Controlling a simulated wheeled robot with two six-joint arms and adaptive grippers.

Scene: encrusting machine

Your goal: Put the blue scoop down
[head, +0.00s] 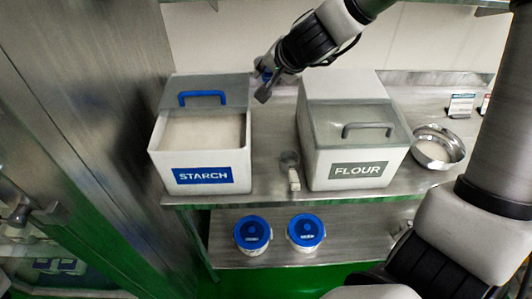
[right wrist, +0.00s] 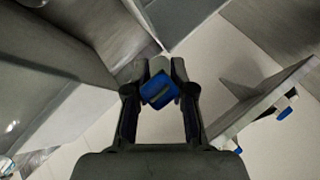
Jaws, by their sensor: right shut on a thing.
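My right gripper (head: 266,88) hangs in the air above the back of the counter, between the starch bin (head: 202,175) and the flour bin (head: 355,170). It is shut on the blue scoop. In the right wrist view the scoop's blue part (right wrist: 158,92) sits between the fingertips (right wrist: 157,74). In the head view only a little blue (head: 262,70) shows beside the fingers; the rest of the scoop is hidden by the gripper. The starch bin holds white powder and has a blue-handled lid. My left gripper is not seen.
A small clear-and-white scoop (head: 292,172) stands between the bins on the steel counter (head: 270,180). A metal bowl (head: 437,147) with white powder is right of the flour bin. Blue-lidded tubs (head: 252,232) stand on the lower shelf. A steel shelf (right wrist: 265,100) is near in the wrist view.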

